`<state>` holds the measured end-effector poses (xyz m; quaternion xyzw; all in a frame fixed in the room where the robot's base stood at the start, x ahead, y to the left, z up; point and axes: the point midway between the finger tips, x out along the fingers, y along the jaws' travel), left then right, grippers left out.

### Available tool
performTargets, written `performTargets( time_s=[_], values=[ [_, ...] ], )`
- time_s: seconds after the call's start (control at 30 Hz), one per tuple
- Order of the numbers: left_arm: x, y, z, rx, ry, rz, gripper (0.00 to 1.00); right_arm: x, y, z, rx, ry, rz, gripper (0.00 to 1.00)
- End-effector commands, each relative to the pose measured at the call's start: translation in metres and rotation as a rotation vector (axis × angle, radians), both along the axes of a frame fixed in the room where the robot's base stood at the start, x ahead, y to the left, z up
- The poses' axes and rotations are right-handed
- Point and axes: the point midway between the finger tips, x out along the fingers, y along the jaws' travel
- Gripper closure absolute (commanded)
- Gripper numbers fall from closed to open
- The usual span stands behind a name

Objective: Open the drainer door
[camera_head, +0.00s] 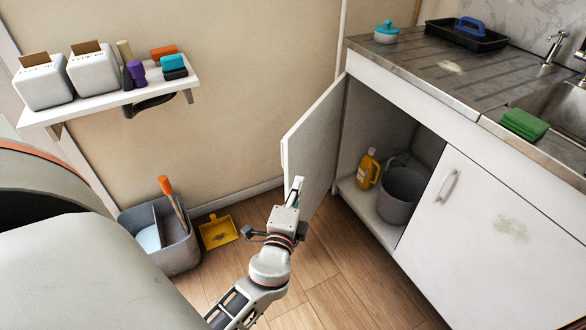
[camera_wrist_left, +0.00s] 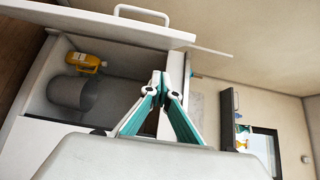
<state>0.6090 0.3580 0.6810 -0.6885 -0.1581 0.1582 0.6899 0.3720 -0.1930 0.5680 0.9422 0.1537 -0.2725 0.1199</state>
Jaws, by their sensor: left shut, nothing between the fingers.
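The white drainer door (camera_head: 312,145) stands swung open on the left of the cabinet under the draining counter. In the left wrist view, a white panel (camera_wrist_left: 90,22) with a bar handle (camera_wrist_left: 142,13) crosses the top and appears to be this door. My left gripper (camera_head: 297,186) is in front of the door's lower part in the head view, its fingers shut and empty. Its shut fingertips (camera_wrist_left: 166,84) show beside the open cabinet in the wrist view. I cannot tell whether they touch the door. My right gripper is not in view.
Inside the cabinet are a yellow bottle (camera_head: 368,168) and a grey bucket (camera_head: 400,194). A closed white door (camera_head: 480,245) is to the right. A grey caddy (camera_head: 172,245) and yellow dustpan (camera_head: 218,231) stand on the floor at left. A wall shelf (camera_head: 110,98) is above.

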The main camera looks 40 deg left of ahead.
Motion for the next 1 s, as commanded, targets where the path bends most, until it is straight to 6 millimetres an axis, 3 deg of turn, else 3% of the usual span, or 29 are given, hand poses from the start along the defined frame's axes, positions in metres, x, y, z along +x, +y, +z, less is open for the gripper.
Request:
performTargets(
  time_s=[0.43, 0.7, 1.0],
  values=[
    [0.079, 0.037, 0.004, 0.0, -0.004, -0.002, 1.0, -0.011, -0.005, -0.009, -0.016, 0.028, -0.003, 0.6],
    [0.069, 0.069, 0.002, -0.001, -0.002, -0.003, 1.0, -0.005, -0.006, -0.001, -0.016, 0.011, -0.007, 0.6],
    [0.067, 0.075, 0.0, -0.002, 0.0, -0.003, 1.0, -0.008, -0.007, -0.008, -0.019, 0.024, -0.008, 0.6]
  ],
)
